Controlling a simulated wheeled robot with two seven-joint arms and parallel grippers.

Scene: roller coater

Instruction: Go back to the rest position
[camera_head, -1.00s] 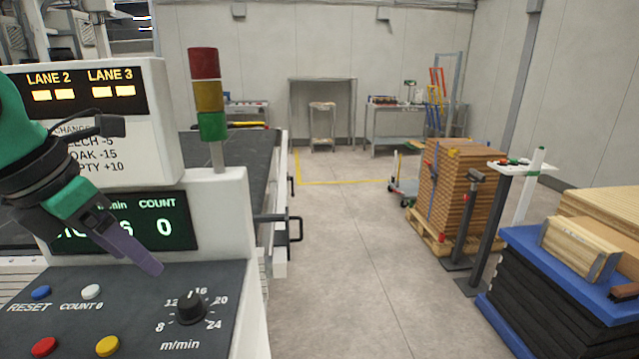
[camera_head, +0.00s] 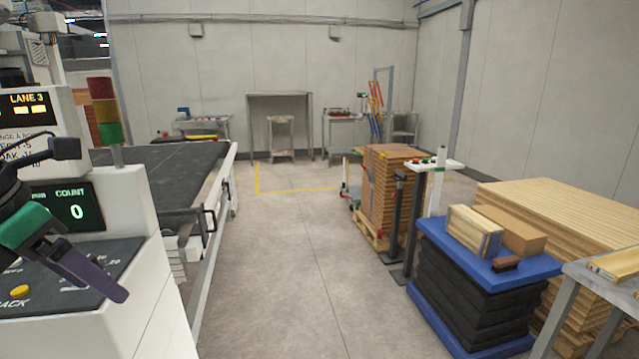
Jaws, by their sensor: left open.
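My left gripper (camera_head: 92,272) is at the lower left, with a green body and dark purple fingers pointing down to the right. It is open and nothing shows between its fingers. It hangs in front of the control panel (camera_head: 20,309) of the white machine (camera_head: 158,300), partly covering the panel's knob area. A yellow button (camera_head: 19,292) shows at the panel's left. The count display (camera_head: 76,211) reads 0. My right gripper is out of view.
A dark conveyor bed (camera_head: 185,165) with a white side rail runs behind the machine. On the right stand a blue-topped black stack (camera_head: 470,310), a pallet of brown boards (camera_head: 385,190) and a plank pile (camera_head: 580,210). The grey floor (camera_head: 300,270) between is clear.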

